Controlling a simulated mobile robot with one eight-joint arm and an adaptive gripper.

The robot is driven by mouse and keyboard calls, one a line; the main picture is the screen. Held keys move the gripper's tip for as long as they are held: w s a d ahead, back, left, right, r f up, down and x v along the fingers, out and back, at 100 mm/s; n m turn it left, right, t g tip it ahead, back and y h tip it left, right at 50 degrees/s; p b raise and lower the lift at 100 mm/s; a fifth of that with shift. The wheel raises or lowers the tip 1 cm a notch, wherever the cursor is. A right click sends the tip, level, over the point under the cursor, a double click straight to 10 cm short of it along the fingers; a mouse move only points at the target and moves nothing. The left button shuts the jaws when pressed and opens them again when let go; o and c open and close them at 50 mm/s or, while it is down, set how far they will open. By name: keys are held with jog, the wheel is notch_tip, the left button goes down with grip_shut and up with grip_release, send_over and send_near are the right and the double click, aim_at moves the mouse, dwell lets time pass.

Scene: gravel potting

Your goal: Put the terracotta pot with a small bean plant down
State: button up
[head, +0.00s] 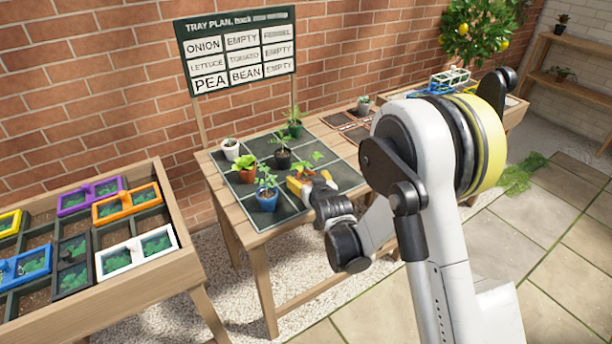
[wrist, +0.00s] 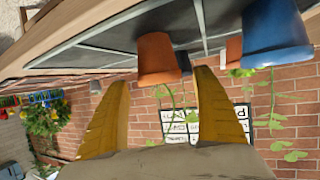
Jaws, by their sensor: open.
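The terracotta pot (wrist: 157,60) appears upside down in the wrist view, its base on the dark gridded mat (wrist: 108,40). Thin bean stems and leaves trail from its rim. My gripper (wrist: 163,78) is open, its yellow fingers on either side of the pot with visible gaps. In the head view my gripper (head: 308,185) is at the mat's front row, beside the blue pot, and hides most of the terracotta pot. Bean leaves (head: 315,157) show above it. The sign (head: 240,55) reads PEA, BEAN, EMPTY in its bottom row.
A blue pot (head: 266,198) stands close left of my gripper. Orange (head: 243,175), black (head: 283,161), white (head: 231,150) and green (head: 293,130) pots stand behind on the mat. A bench with coloured frames (head: 135,252) is at left. The mat's right column looks clear.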

jog(key=s+d+r+m+g+h, duration=0.1)
jog(key=s+d+r, duration=0.6)
jog(key=s, duration=0.2)
jog(key=s+d+r+m+g+h, duration=0.1)
jog(key=s+d+r+g, duration=0.1)
jog(key=s+d+r, duration=0.55)
jog(key=s+d+g+h, duration=0.1)
jog(key=s+d, duration=0.2)
jog(key=s, duration=0.7)
jog(key=s+d+r+m+g, duration=0.1)
jog(key=s+d+g, duration=0.1)
jog(key=s, duration=0.8)
jog(key=shift+s+d+r+h+p, duration=0.3)
jog(key=shift+s+d+h, duration=0.1)
jog(key=shift+d, duration=0.3)
